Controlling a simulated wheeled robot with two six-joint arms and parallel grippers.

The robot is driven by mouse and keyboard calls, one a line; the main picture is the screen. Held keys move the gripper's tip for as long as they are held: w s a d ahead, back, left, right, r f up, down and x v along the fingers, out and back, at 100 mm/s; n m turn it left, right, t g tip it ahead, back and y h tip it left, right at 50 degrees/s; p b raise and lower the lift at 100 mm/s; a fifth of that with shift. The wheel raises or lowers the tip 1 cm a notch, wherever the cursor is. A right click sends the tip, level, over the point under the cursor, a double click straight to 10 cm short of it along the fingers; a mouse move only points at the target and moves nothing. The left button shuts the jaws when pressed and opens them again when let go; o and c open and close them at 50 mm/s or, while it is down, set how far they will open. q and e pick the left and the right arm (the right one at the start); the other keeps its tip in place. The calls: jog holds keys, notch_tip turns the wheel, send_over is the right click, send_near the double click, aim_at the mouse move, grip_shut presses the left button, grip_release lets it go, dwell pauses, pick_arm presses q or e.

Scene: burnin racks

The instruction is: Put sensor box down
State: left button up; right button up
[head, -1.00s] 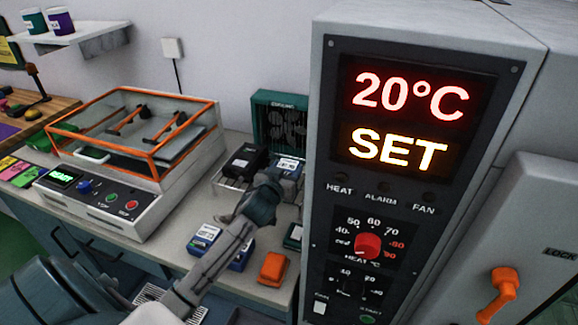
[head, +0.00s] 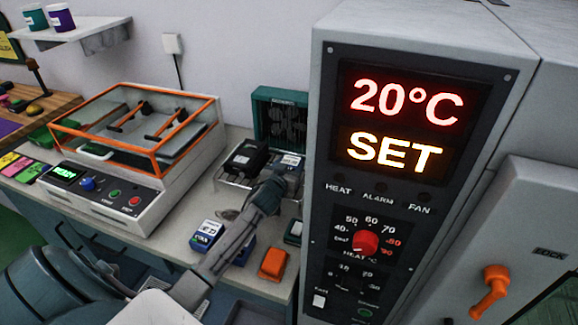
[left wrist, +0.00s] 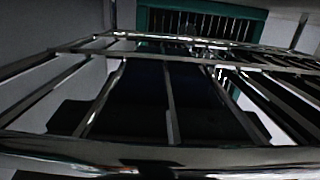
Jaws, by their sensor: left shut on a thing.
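My left gripper (head: 279,184) is at the front right of a wire rack (head: 232,181) on the bench. It is shut on the sensor box (head: 291,160), which shows a pale label on top, just beyond the fingers. The arm hides the lower part of this box, so I cannot tell whether it touches the rack. A black box (head: 246,157) sits on the rack to the left. The left wrist view shows the shiny rack wires (left wrist: 170,95) very close, with a dark shape behind them. My right gripper is not in view.
A teal fan unit (head: 281,112) stands behind the rack. The grey oven cabinet (head: 322,120) rises close on the right. Blue labelled boxes (head: 207,235) and an orange box (head: 273,263) lie in front. An orange-framed machine (head: 140,150) stands left.

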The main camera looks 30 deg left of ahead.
pick_arm(q)
jog(key=o, duration=1.1)
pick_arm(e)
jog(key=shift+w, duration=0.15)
pick_arm(q)
jog(key=shift+r, duration=0.15)
jog(key=shift+s, duration=0.35)
jog(key=b+v, duration=0.2)
jog(key=v, duration=0.8)
jog(key=shift+s, duration=0.1)
jog(key=shift+s+d+r, duration=0.1)
jog(key=shift+s+d, duration=0.1)
jog(key=shift+s, duration=0.35)
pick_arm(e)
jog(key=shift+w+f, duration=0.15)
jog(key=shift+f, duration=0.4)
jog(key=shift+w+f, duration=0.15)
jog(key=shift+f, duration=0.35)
